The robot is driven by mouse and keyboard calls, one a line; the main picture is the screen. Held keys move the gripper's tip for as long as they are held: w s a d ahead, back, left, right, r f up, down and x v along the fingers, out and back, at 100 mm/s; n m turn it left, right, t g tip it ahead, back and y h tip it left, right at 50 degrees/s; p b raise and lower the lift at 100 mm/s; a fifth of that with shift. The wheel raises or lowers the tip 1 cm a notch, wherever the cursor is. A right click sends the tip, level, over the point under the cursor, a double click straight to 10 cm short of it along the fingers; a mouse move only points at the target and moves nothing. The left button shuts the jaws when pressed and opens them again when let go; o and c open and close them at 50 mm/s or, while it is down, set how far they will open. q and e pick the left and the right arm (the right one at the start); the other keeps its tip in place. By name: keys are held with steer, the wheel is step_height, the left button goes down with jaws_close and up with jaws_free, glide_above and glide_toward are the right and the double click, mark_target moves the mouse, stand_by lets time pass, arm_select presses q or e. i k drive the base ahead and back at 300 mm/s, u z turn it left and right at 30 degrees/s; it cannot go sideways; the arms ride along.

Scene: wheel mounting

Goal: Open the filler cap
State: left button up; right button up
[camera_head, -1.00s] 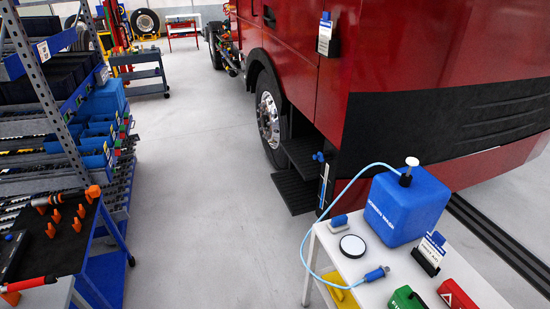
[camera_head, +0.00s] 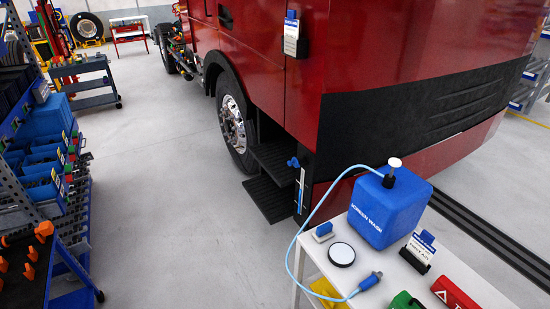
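A small blue cap-like part (camera_head: 293,162) sits low on the red truck's front corner, beside the steps, above a narrow upright strip (camera_head: 300,190) with a blue-and-white gauge look. I cannot tell for sure that it is the filler cap; it looks closed, but it is small. A blue screen wash canister (camera_head: 375,225) with a white-topped pump stands on the white table, and a light blue hose (camera_head: 300,236) runs from it to a blue nozzle (camera_head: 370,281) lying on the table. Neither of my grippers shows.
The white table (camera_head: 470,286) stands in front of the truck (camera_head: 400,45), with a round black-rimmed disc (camera_head: 341,254), a card holder and red and green cases. Black steps (camera_head: 268,198) jut from the truck. Shelving stands at left; the grey floor (camera_head: 170,190) between is clear.

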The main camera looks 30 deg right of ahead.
mark_target(294, 162)
steer(key=i, duration=1.9)
